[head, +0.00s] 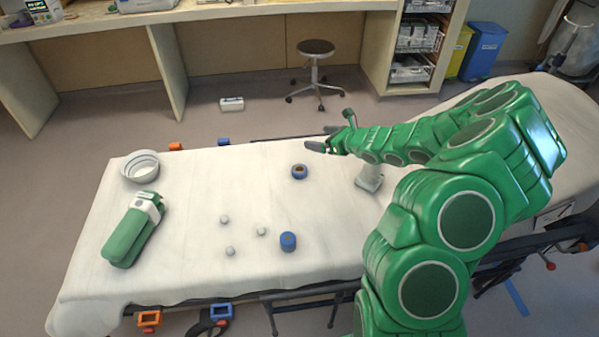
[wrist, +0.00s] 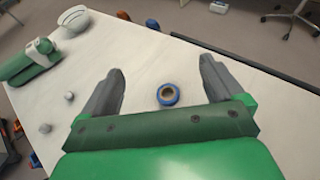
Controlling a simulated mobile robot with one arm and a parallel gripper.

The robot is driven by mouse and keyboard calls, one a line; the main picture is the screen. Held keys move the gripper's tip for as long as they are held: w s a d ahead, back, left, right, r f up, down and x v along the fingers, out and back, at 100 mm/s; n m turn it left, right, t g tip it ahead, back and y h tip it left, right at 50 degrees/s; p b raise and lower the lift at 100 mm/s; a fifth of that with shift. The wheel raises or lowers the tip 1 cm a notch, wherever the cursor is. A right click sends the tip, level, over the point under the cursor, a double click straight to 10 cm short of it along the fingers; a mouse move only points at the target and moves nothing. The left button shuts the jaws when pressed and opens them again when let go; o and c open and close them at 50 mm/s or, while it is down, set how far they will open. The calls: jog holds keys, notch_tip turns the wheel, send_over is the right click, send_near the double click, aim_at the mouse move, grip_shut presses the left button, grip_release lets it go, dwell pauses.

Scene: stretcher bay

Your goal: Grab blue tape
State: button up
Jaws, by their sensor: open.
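A small roll of blue tape (head: 299,171) with a brown core lies flat on the white stretcher sheet, near its far edge. In the wrist view the blue tape (wrist: 168,95) shows between the two fingers, slightly right of the middle. My gripper (head: 322,138) is open and empty, to the right of and beyond the tape in the head view. The wrist view shows both grey fingers of my gripper (wrist: 160,75) spread wide. No finger appears to touch the tape. The exact height above the sheet is hard to tell.
On the stretcher sheet (head: 190,265) are a blue cylinder (head: 288,241), several small grey pieces (head: 230,251), a green device (head: 133,230) and a white bowl (head: 140,166). A white-and-grey object (head: 369,178) stands under my arm. A stool (head: 316,70) stands beyond the stretcher.

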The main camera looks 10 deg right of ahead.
send_near(296, 169)
jog(key=shift+s+d+r, duration=0.25)
jog(key=shift+d+r, duration=0.1)
jog(key=shift+d, duration=0.35)
jog(key=shift+w+a+f, duration=0.2)
jog(key=shift+f, duration=0.05)
jog(key=shift+s+a+x, duration=0.15)
jog(key=shift+x, duration=1.65)
jog(key=shift+s+a+x, duration=0.1)
jog(key=shift+a+x, duration=0.05)
jog(key=shift+x, duration=1.65)
jog(key=c, duration=1.1)
